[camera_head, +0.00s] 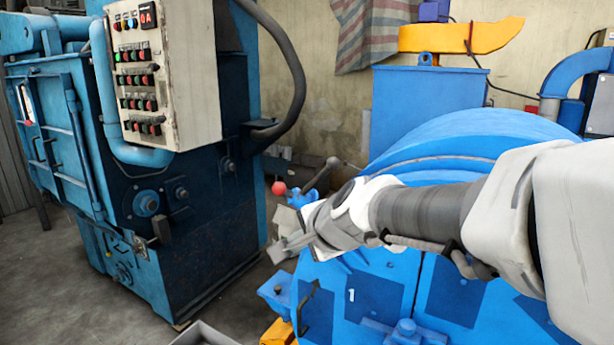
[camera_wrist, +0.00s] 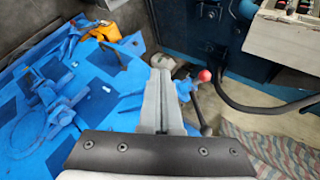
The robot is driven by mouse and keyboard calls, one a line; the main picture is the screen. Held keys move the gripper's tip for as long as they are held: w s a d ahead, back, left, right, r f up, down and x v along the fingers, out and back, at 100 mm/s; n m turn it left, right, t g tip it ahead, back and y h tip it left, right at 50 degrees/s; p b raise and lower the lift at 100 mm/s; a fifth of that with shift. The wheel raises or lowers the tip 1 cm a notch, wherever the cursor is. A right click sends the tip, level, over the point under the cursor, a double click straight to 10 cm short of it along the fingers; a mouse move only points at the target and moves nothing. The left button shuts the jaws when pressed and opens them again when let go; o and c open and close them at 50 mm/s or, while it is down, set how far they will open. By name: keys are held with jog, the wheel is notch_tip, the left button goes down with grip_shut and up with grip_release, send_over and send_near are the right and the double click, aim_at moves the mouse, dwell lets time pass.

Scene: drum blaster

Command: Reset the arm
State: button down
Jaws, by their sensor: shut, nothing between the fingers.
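My arm reaches in from the right of the head view, in front of the blue drum machine (camera_head: 449,140). My gripper (camera_head: 281,250) is at the end of it, pointing left, with its fingers together and nothing between them. In the wrist view the shut grey fingers (camera_wrist: 161,75) point up the picture, over the edge of the blue machine (camera_wrist: 40,75). A lever with a red ball knob (camera_head: 279,188) stands just above and left of the gripper in the head view. The knob also shows to the right of the fingers in the wrist view (camera_wrist: 205,75).
A dark blue machine (camera_head: 215,240) with a pale control panel (camera_head: 160,75) of buttons stands at the left. A grey floor gap lies between the machines. A yellow part (camera_head: 460,37) sits at the back, and a grey tray (camera_head: 205,335) is at the bottom edge.

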jog(key=s+d+f+n+g+h, duration=0.1)
jog(key=s+d+f+n+h, duration=0.1)
jog(key=s+d+n, duration=0.3)
jog(key=s+d+f+n+g+h, duration=0.2)
jog(key=s+d+n, duration=0.4)
jog(key=s, duration=1.1)
jog(key=d+f, duration=0.1)
jog(key=d, duration=0.3)
jog(key=shift+d+n+g+h, duration=0.3)
jog(key=shift+d+h, duration=0.05)
jog(key=shift+h, duration=0.05)
